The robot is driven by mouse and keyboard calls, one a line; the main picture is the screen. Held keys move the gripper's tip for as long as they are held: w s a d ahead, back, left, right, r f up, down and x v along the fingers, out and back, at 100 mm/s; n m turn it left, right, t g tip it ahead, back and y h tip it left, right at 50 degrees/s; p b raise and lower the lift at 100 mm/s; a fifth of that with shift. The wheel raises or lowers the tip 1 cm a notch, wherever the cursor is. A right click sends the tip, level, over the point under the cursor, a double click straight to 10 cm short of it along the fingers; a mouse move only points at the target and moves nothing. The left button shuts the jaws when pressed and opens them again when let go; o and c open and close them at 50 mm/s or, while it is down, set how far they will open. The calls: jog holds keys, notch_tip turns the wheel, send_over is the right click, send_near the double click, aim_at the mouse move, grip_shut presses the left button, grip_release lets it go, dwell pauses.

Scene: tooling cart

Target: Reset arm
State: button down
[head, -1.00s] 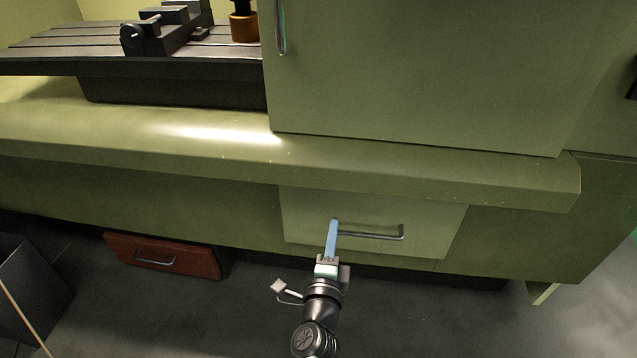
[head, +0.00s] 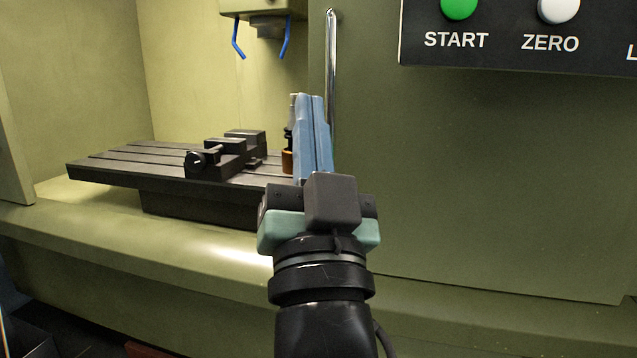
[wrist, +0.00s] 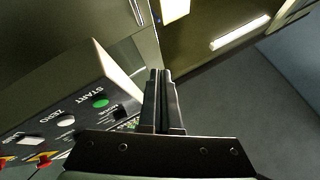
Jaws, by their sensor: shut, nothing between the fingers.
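My gripper (head: 311,100) is raised in the middle of the head view, its blue fingers pointing up. The fingers are together with nothing between them. They appear just left of the upright metal door handle (head: 331,70); I cannot tell how far in front of it they are. In the wrist view my gripper (wrist: 161,72) shows as two dark fingers side by side, shut and empty.
The machine's green door (head: 480,190) fills the right side. A control panel (head: 520,50) with START and ZERO buttons is at upper right. Behind my gripper on the left are a slotted table (head: 110,165) and a vise (head: 225,155).

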jog(key=s+r+n+t+h, duration=0.2)
jog(key=s+r+h, duration=0.1)
jog(key=s+r, duration=0.75)
notch_tip(320, 180, up, 26)
jog(key=p, duration=2.8)
jog(key=shift+d+f+y, duration=0.2)
jog(key=shift+d+y, duration=0.15)
jog(key=shift+y, duration=0.05)
